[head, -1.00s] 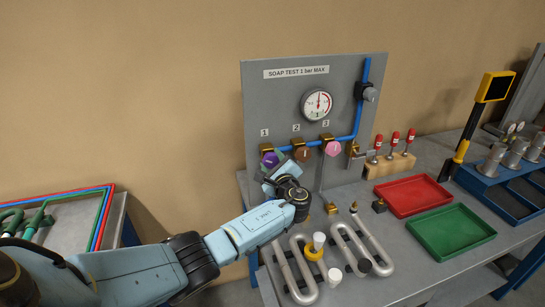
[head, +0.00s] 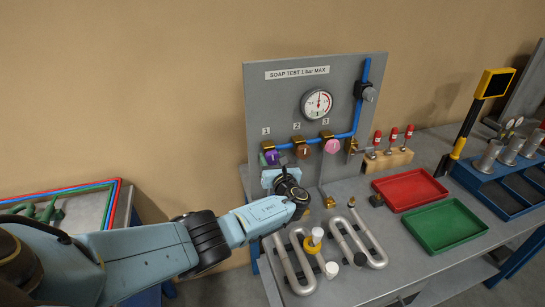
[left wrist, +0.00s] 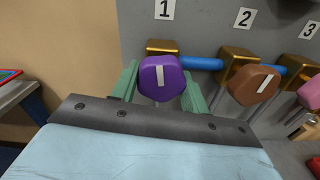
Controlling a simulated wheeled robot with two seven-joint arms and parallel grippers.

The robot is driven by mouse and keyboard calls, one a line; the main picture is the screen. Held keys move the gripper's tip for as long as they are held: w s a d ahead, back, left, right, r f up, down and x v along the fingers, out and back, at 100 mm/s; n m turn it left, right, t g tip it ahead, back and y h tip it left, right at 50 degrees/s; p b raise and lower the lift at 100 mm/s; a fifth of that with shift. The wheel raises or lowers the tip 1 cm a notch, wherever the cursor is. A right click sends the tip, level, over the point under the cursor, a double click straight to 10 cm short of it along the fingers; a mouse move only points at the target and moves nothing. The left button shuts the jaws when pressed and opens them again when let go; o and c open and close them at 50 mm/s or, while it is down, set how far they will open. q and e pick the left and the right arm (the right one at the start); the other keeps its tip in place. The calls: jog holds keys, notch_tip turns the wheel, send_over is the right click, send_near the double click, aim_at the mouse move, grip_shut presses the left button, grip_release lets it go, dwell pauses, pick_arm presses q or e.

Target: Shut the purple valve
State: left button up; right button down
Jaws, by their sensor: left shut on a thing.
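The purple valve (head: 271,158) is the leftmost of three valve knobs on the grey panel, under the label 1. In the left wrist view the purple knob (left wrist: 161,78) shows its white mark close to upright, leaning slightly. My left gripper (head: 272,160) is at this knob, its green fingers one on each side of it, shut on it. The brass valve body (left wrist: 162,47) shows behind the knob. My right gripper is not in view.
The brown knob (head: 304,152) and the pink knob (head: 332,146) sit to the right on the same blue pipe. A pressure gauge (head: 317,103) is above. Metal coils (head: 296,262), a red tray (head: 410,190) and a green tray (head: 444,227) lie on the bench.

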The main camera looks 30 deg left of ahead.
pick_arm(q)
jog(key=shift+m, duration=0.9)
jog(key=shift+f+p, duration=0.1)
jog(key=shift+p, duration=0.2)
jog(key=o, duration=1)
jog(key=shift+v, duration=0.85)
jog(key=v, duration=1.1)
jog(key=shift+s+d, duration=0.25)
jog(key=shift+s, duration=0.05)
